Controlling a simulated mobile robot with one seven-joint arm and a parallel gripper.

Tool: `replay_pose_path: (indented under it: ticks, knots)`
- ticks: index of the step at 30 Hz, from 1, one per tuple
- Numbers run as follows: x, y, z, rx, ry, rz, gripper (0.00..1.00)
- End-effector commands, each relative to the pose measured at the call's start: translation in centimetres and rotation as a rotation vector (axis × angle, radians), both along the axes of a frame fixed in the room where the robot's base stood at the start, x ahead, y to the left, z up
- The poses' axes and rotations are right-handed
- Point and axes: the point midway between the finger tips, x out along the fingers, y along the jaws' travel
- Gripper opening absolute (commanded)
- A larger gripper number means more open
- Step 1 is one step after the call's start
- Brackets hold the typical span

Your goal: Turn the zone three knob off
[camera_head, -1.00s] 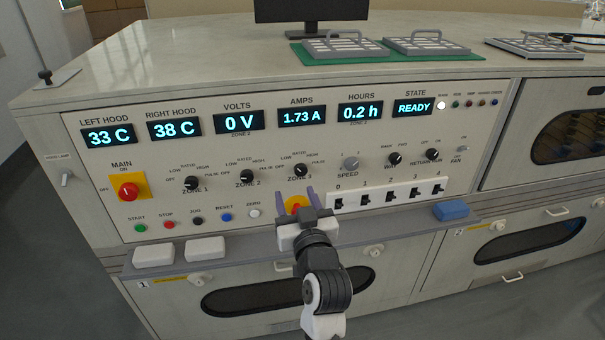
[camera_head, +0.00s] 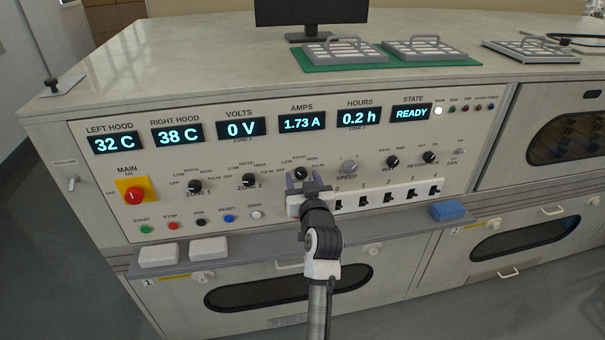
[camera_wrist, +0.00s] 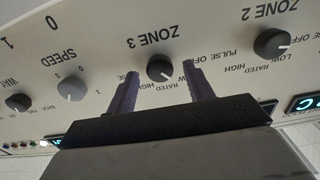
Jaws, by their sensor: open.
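The zone three knob (camera_head: 301,173) is a small black dial with a light pointer line, on the sloped control panel above my gripper. In the wrist view, which is upside down, the zone three knob (camera_wrist: 160,68) sits just beyond and between my two purple fingers, under the ZONE 3 label. Its pointer slants toward the LOW and RATED marks rather than OFF. My gripper (camera_head: 304,182) is open and empty, with its fingertips close to the knob; it also shows in the wrist view (camera_wrist: 162,80). I cannot tell whether the fingers touch the panel.
The zone two knob (camera_head: 249,180) is to the left and the grey speed knob (camera_head: 349,167) to the right. A row of black switches (camera_head: 387,197) lies right of my gripper. The red main switch (camera_head: 134,195) is far left. A ledge (camera_head: 230,257) runs below.

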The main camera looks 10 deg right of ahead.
Motion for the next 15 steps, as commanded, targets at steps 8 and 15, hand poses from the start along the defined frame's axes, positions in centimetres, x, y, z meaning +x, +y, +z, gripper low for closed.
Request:
replay_pose_path:
  ticks: [8, 15]
  knots:
    - [0.93, 0.04, -0.04, 0.001, 0.000, 0.000, 0.52]
    - [0.89, 0.02, -0.03, 0.001, 0.000, 0.000, 0.39]
